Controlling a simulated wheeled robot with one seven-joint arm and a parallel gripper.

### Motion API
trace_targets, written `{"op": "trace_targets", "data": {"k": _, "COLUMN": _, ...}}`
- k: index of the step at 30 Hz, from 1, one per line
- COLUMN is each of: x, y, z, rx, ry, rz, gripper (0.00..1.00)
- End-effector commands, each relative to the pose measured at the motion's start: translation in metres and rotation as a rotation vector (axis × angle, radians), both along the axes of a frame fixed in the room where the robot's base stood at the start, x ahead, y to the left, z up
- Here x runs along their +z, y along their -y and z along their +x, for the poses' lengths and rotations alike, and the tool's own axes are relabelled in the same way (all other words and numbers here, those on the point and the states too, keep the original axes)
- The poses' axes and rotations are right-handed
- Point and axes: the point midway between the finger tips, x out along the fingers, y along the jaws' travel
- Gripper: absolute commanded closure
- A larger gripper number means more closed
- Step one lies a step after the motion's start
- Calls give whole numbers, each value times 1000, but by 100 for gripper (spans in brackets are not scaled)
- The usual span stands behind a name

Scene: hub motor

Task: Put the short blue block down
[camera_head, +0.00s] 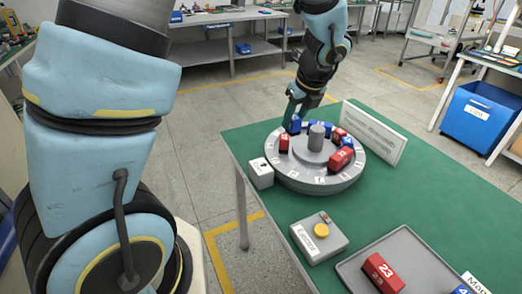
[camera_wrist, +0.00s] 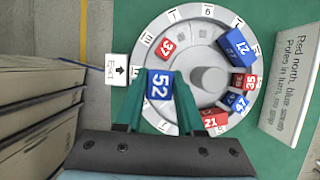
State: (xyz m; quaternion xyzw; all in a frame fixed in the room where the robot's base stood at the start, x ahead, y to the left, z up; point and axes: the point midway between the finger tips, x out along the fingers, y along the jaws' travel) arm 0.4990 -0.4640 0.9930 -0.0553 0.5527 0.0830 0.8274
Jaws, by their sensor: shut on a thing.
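My gripper (camera_wrist: 160,104) is shut on a short blue block (camera_wrist: 159,84) marked 52, with one green finger on each side of it.
Blue 27 (camera_wrist: 235,46), red 35 (camera_wrist: 245,84), blue 47 (camera_wrist: 236,102) and red 21 (camera_wrist: 214,120) line the hub's right side. A white arrow box (camera_head: 262,173) and sign (camera_head: 373,134) flank it. A button box (camera_head: 319,239) and tray (camera_head: 407,260) are nearer.

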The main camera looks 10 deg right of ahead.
Motion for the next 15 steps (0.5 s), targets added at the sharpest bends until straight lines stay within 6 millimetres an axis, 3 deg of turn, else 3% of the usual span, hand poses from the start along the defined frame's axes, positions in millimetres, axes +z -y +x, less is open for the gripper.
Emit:
{"op": "trace_targets", "data": {"k": 9, "x": -46, "y": 1, "z": 0, "rx": -10, "ry": -1, "rz": 4, "gripper": 100}}
{"op": "trace_targets", "data": {"k": 15, "x": -65, "y": 2, "z": 0, "rx": -8, "ry": 1, "rz": 1, "gripper": 100}}
